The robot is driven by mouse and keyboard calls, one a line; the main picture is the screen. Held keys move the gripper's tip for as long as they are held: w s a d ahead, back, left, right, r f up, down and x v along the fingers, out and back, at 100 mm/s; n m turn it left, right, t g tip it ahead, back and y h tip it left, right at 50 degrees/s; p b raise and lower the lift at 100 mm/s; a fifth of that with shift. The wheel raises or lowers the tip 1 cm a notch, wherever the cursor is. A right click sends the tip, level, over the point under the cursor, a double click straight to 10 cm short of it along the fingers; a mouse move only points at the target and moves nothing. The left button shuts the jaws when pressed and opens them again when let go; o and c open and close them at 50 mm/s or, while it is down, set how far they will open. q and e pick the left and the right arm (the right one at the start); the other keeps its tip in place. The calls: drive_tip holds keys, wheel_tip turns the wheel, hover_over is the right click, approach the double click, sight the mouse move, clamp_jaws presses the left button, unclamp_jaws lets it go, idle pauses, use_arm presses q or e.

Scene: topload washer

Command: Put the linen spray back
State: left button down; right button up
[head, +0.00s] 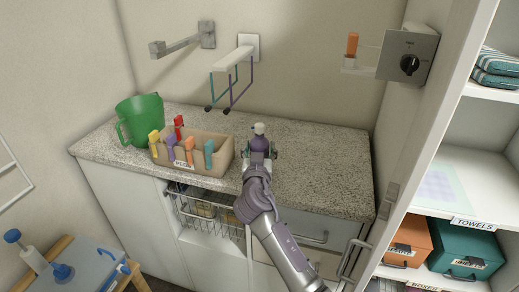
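A small purple bottle with a white top (259,141), which looks like the linen spray, is upright over the speckled counter, right of the tan caddy. My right gripper (260,153) reaches it from the front, with a finger on each side of the bottle. The lower part of the bottle is hidden by the gripper. I cannot tell whether the fingers press on it or whether its base touches the counter. My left gripper is not in view.
Wall hooks (236,62) hang above the counter. Open shelves with a towels label (470,222) stand at right. The counter's right part (325,165) is clear.

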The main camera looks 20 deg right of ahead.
drive_tip(key=shift+o, duration=1.1)
drive_tip(key=shift+r, duration=0.15)
drive_tip(key=b+v, duration=0.1)
drive_tip(key=v, duration=1.1)
drive_tip(key=s+a+f+n+g+y, duration=0.1)
drive_tip(key=s+a+f+n+y, duration=0.15)
drive_tip(key=f, duration=0.85)
drive_tip(key=s+a+f+n+g+y, duration=0.1)
drive_tip(key=f+n+g+y, duration=0.2)
drive_tip(key=f, duration=0.7)
drive_tip(key=s+d+f+n+g+y, duration=0.15)
drive_tip(key=s+f, duration=0.35)
drive_tip(key=f, duration=0.7)
drive_tip(key=s+f+g, duration=0.2)
drive_tip(key=s+f, duration=0.3)
drive_tip(key=f, duration=0.6)
drive_tip(key=s+d+f+g, duration=0.2)
drive_tip(key=s+f, duration=0.5)
drive_tip(key=s, duration=0.5)
drive_tip(key=s+d+f+g, duration=0.3)
drive_tip(key=s+f, duration=0.4)
drive_tip(key=s, duration=0.5)
drive_tip(key=s+d+f+g, duration=0.3)
drive_tip(key=s+f, duration=0.4)
drive_tip(key=s, duration=0.5)
drive_tip(key=shift+d+f+h, duration=0.15)
drive_tip(key=shift+d+h, duration=0.15)
drive_tip(key=shift+d, duration=0.6)
